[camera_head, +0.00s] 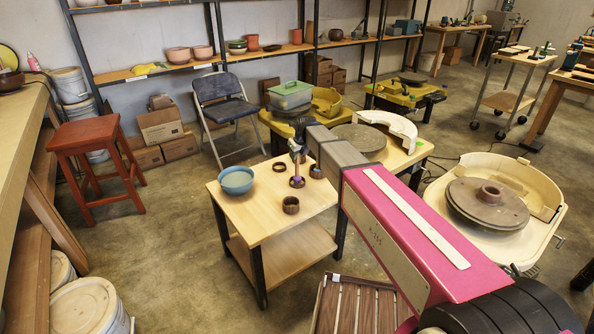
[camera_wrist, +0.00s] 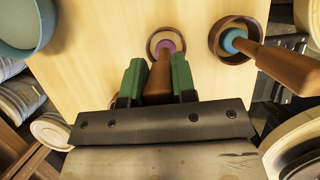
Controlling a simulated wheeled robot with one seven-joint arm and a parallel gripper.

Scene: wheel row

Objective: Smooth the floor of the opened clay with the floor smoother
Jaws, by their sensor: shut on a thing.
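My gripper (camera_wrist: 158,78) has green fingers shut on a brown wooden handle (camera_wrist: 160,82) with a purple collar. The lower end of this tool is at a round brown holder (camera_wrist: 153,44) on the small table; whether its tip is inside or above cannot be told. I take it as the floor smoother, but its working end is hidden. In the head view my gripper (camera_head: 297,155) is small, above the holders. The opened clay (camera_head: 488,192), a low brown ring-like lump with a central hollow, sits on the wheel head (camera_head: 487,211) at right.
A second brown tool with a blue collar (camera_wrist: 232,41) stands in a holder to the right. A blue bowl (camera_head: 236,181) and an empty-looking holder (camera_head: 291,205) stand on the wooden table (camera_head: 245,217). The cream splash pan (camera_head: 515,170) has a raised wall behind the wheel.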

